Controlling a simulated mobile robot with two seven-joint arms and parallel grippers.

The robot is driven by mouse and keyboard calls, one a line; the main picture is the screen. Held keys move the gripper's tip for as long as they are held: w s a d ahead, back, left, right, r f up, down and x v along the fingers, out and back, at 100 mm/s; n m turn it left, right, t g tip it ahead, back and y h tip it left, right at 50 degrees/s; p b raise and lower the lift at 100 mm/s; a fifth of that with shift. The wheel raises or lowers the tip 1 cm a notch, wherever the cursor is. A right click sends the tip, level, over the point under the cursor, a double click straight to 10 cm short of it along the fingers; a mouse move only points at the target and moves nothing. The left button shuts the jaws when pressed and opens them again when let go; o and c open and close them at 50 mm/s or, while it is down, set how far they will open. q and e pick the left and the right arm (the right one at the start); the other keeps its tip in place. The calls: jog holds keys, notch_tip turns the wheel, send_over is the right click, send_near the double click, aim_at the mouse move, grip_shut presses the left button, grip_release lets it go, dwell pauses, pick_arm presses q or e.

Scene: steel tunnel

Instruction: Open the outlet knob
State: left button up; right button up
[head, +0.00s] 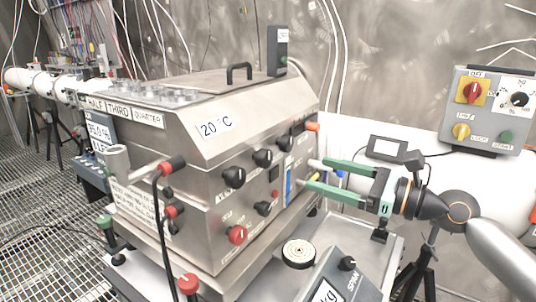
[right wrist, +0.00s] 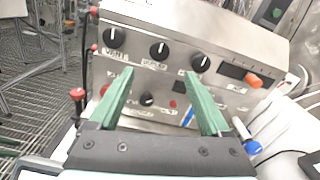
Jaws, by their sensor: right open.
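A steel box (head: 200,210) carries several black knobs on its front panel. A left knob (head: 234,177), a middle knob (head: 262,157) and a right knob (head: 284,142) form the upper row, also seen in the right wrist view as left (right wrist: 114,37), middle (right wrist: 159,49) and right (right wrist: 200,62). A smaller black knob (head: 263,208) sits below. The labels are too blurred to tell which is the outlet knob. My right gripper (head: 316,174) has green fingers, open and empty, pointing at the panel from the right. In its wrist view, the fingers straddle the panel's middle. My left gripper is not in view.
A red knob (head: 237,234) sits low on the panel. An orange-tipped fitting (head: 313,126) and a blue-handled fitting (right wrist: 252,147) stick out at the box's right. A scale-like unit (head: 340,275) stands in front. A grey control box (head: 490,110) is at the far right.

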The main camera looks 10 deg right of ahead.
aim_at(268, 158)
jog(key=p+x, duration=0.2)
jog(key=x, duration=1)
jog(key=shift+a+p, duration=0.15)
jog(key=shift+p, duration=0.15)
grip_shut()
